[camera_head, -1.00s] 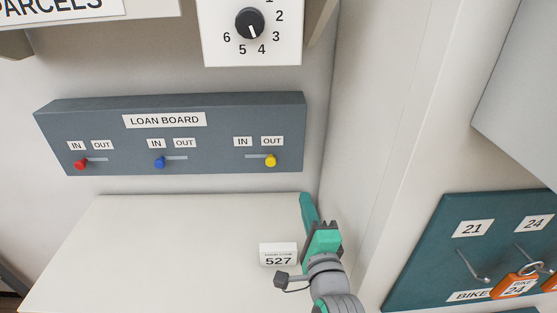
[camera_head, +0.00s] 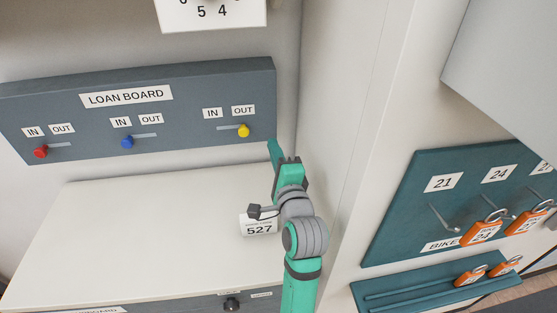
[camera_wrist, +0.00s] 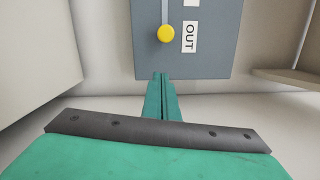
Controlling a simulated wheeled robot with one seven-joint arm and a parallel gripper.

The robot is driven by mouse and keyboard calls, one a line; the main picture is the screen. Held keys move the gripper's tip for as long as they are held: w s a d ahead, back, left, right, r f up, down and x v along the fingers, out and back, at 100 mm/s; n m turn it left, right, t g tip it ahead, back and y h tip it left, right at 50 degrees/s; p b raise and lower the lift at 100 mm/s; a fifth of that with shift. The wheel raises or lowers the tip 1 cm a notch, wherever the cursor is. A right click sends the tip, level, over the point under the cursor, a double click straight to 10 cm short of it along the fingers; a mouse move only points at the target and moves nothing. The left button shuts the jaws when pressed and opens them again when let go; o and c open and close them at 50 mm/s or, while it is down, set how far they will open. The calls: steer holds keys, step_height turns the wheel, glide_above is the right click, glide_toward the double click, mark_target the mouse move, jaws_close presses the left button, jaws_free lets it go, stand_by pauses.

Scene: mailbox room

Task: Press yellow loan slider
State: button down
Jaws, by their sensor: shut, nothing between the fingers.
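The yellow slider (camera_head: 244,131) is a round knob at the right end of its slot on the grey loan board (camera_head: 190,88), below the OUT label. It also shows in the wrist view (camera_wrist: 166,34), beside the OUT label. My gripper (camera_head: 274,148) is shut and empty, below and to the right of the yellow knob in the head view. In the wrist view its closed fingertips (camera_wrist: 161,76) point at the board's edge, with a gap between them and the knob. The red slider (camera_head: 41,151) and blue slider (camera_head: 127,142) sit at the IN ends of their slots.
A wall stands close on the right.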

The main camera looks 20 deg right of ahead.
mark_target(243, 130)
steer(key=shift+w+a+r, duration=0.1)
steer(key=shift+w+a, duration=0.4)
steer(key=shift+w, duration=0.3)
steer(key=shift+w+a+r, duration=0.15)
steer(key=shift+w+a, duration=0.4)
steer(key=shift+w, duration=0.2)
steer(key=shift+w+a+r, duration=0.1)
steer(key=shift+w+a, duration=0.4)
steer(key=shift+w, duration=0.3)
